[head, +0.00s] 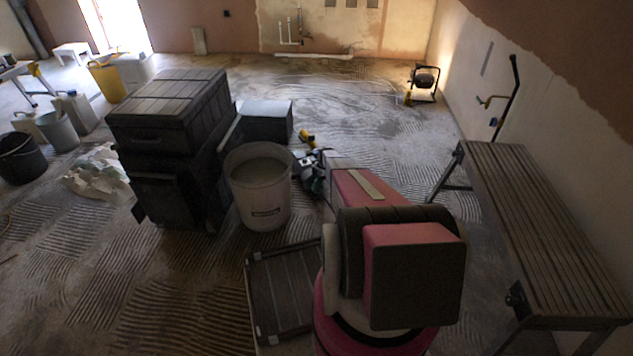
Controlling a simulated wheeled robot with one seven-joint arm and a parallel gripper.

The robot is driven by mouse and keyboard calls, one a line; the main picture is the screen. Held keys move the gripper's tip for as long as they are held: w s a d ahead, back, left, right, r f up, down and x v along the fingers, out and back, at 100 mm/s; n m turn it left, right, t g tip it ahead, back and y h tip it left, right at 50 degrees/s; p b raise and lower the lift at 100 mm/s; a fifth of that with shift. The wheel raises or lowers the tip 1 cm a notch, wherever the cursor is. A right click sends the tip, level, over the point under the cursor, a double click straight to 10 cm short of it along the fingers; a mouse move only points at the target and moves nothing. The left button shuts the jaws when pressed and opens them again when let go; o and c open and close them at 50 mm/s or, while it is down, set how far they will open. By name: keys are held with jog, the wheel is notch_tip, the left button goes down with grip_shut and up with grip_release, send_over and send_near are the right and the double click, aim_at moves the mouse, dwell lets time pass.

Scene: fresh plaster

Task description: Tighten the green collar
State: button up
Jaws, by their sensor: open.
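White pipes (290,30) rise on the back wall, too small to show any collar clearly. My pink and dark arm fills the lower middle of the view. I cannot make out my gripper; the arm may hide it.
A slatted bench (545,225) runs along the right wall. Dark stacked boxes (168,110) and a pale bucket (262,185) stand left of my arm. A dark ribbed panel (283,292) lies in front. A work lamp (424,82) stands far back.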

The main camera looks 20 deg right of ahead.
aim_at(312, 188)
jog(key=shift+c, duration=0.3)
jog(key=c, duration=0.5)
jog(key=shift+a, duration=0.15)
jog(key=shift+s+a+h, duration=0.15)
jog(key=shift+a+h, duration=0.3)
jog(key=shift+h, duration=0.55)
jog(key=shift+a+f+t+h, duration=0.25)
jog(key=shift+a+t+h, duration=0.25)
jog(key=shift+h, duration=0.7)
jog(key=shift+s+a+f+h, duration=0.1)
jog(key=shift+a+f+h, duration=0.25)
jog(key=shift+h, duration=0.55)
jog(key=shift+a+f+h, duration=0.25)
jog(key=shift+a+h, duration=0.15)
jog(key=shift+h, duration=0.5)
